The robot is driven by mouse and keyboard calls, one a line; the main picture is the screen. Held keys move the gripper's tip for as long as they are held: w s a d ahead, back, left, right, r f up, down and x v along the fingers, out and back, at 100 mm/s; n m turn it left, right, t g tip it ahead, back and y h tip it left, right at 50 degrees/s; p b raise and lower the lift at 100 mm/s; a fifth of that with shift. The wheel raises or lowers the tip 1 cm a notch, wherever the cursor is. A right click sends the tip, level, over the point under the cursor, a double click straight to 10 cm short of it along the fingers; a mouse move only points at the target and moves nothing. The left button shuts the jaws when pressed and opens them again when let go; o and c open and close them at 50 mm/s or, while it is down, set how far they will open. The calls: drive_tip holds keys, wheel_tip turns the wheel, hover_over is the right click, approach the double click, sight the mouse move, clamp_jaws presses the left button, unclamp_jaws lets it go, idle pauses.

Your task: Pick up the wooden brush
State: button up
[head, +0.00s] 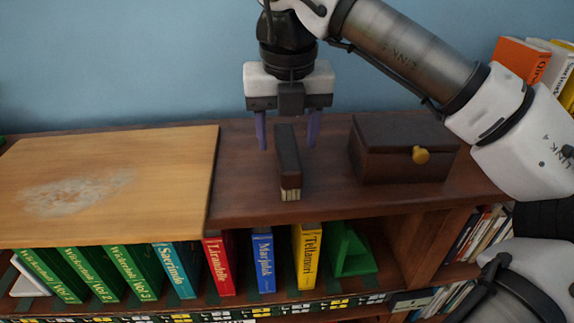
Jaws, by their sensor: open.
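The wooden brush (287,160) is dark brown with pale bristles at its near end. It lies lengthwise on the dark top of the bookcase (245,190), in the middle of the head view. My gripper (288,140) points down over the brush's far part. Its two bluish fingers are apart, one to the left and one to the right of the brush, with gaps visible on both sides. The gripper is open and holds nothing. I cannot tell exactly how high the fingertips are above the top.
A dark wooden box (385,165) with a gold knob stands right of the brush. A light wood panel (110,165) with a whitish patch (75,192) lies left. Several books (262,262) and a green bookend (350,252) fill the shelf below. A blue wall (120,60) stands behind.

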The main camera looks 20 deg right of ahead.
sight(287, 144)
drive_tip(key=f+b, duration=0.2)
drive_tip(key=f, duration=0.1)
drive_tip(key=f+b, duration=0.1)
drive_tip(key=f, duration=0.1)
drive_tip(key=shift+w+d, duration=0.1)
drive_tip(key=shift+w, duration=0.25)
drive_tip(key=c, duration=1.1)
drive_tip(key=shift+r, duration=0.15)
wheel_tip(287, 144, up, 10)
drive_tip(key=p, duration=0.7)
